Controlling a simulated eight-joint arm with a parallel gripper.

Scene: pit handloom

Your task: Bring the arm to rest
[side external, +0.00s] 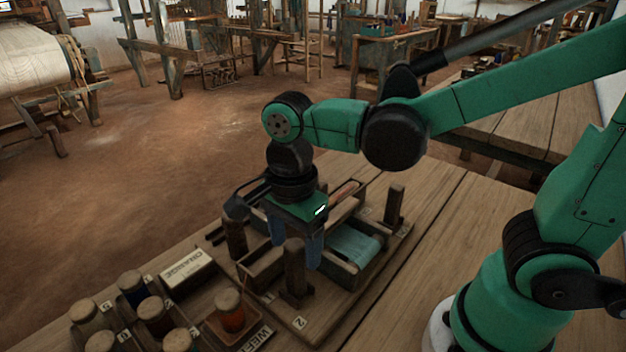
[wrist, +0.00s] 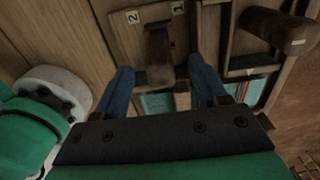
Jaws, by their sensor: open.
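My gripper (side external: 296,250) points down over the compartmented wooden tray on the bench in the side external view. Its two blue fingers are spread apart. In the wrist view my gripper (wrist: 160,72) is open, and a dark wooden post (wrist: 158,58) shows between the fingers with clear space on both sides. I cannot tell how far above the tray the fingertips are. The tray (side external: 345,280) has a teal bundle (side external: 354,247) in one compartment. A post near the label 2 (side external: 295,278) stands in front of the fingers and partly hides the space between them.
Other wooden posts (side external: 395,205) rise from the tray. Several corked jars (side external: 230,310) stand in a rack at the lower left, beside a labelled block (side external: 187,270). The bench top (side external: 450,230) right of the tray is clear. Looms stand far behind on the earthen floor.

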